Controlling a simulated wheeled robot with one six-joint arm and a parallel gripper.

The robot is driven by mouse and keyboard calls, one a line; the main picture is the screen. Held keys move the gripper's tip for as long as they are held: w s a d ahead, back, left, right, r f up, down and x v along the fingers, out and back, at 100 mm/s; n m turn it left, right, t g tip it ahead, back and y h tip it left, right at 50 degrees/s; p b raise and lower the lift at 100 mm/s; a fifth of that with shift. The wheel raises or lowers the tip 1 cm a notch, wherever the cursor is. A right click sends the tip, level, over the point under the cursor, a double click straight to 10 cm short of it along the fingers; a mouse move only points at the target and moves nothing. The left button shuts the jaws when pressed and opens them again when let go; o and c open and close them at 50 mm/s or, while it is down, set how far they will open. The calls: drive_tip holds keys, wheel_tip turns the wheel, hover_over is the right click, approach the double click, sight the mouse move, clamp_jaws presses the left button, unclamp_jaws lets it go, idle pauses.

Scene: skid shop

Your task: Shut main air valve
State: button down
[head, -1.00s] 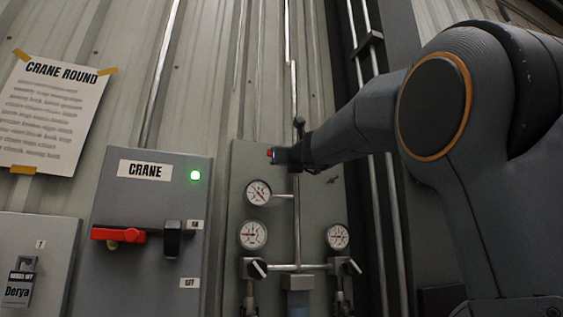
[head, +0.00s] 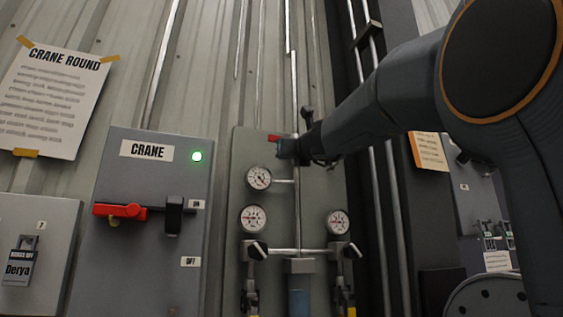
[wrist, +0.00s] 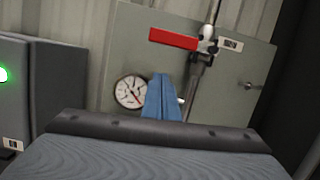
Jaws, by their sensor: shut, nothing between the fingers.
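The main air valve has a red lever handle (wrist: 187,38) on a vertical metal pipe, near the top of the grey-green panel in the wrist view. The handle lies crosswise to the pipe and points left. In the head view only a short red piece (head: 273,138) shows at the left of my gripper (head: 284,149); the valve body is hidden there. My gripper's blue fingers (wrist: 163,98) are shut and empty. They appear below the handle in the wrist view, with a gap in the picture. I cannot tell the depth between them.
Gauges (head: 253,218) and two black-knobbed valves (head: 257,250) sit lower on the panel (head: 243,150). The crane box (head: 140,245) with a red handle (head: 120,210) and green light stands left. A locked box (head: 50,225) is farther left. Dark uprights and pipes run right of the panel.

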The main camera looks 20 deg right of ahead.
drive_tip(key=b+v, duration=0.1)
drive_tip(key=v, duration=0.5)
drive_tip(key=shift+f, duration=0.15)
drive_tip(key=shift+s, duration=0.1)
idle(0.3)
